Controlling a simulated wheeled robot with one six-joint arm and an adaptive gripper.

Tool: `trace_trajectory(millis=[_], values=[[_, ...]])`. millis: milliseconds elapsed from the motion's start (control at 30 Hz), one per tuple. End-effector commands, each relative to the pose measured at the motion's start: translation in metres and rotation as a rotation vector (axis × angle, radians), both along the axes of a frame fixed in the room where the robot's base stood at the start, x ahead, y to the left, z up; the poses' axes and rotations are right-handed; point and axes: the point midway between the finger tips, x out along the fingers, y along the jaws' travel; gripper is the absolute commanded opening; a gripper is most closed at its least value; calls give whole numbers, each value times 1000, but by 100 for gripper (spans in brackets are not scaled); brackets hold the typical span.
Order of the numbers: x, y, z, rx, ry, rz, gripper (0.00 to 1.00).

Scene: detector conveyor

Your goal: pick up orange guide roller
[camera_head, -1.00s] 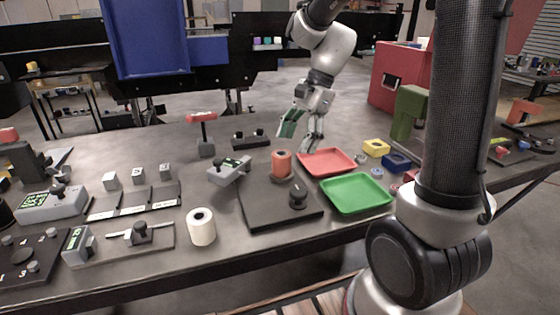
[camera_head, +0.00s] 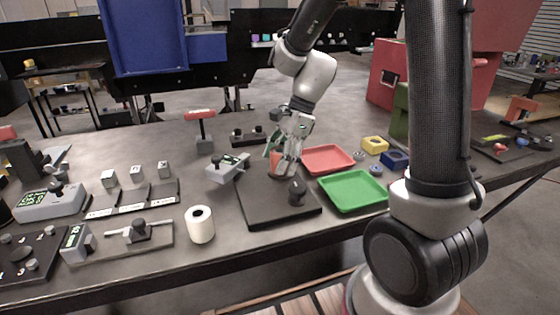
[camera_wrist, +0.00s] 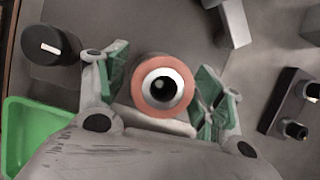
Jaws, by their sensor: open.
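The orange guide roller (camera_wrist: 138,97) shows end-on in the wrist view, with a pale ring and a dark bore. It stands upright at the back edge of the dark plate in the head view (camera_head: 276,163), partly hidden behind my gripper. My gripper (camera_wrist: 162,88) is open, with its green-padded fingers on either side of the roller. In the head view my gripper (camera_head: 283,158) is down at the roller. I cannot tell whether the pads touch it.
A dark plate (camera_head: 262,214) bears a black knob (camera_head: 297,190). A red tray (camera_head: 342,168) and a green tray (camera_head: 374,203) lie to the right. A grey device (camera_head: 226,170) stands to the left, and a white roll (camera_head: 200,225) stands in front.

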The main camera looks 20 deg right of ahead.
Motion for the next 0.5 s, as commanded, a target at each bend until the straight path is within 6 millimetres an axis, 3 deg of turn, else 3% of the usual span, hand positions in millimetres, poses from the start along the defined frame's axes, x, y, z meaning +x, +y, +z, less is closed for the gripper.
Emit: trace_trajectory(millis=[67, 367, 500], values=[[0, 0, 0, 0, 0, 0, 68], [0, 0, 0, 0, 0, 0, 15], [0, 0, 1, 0, -1, 0, 15]])
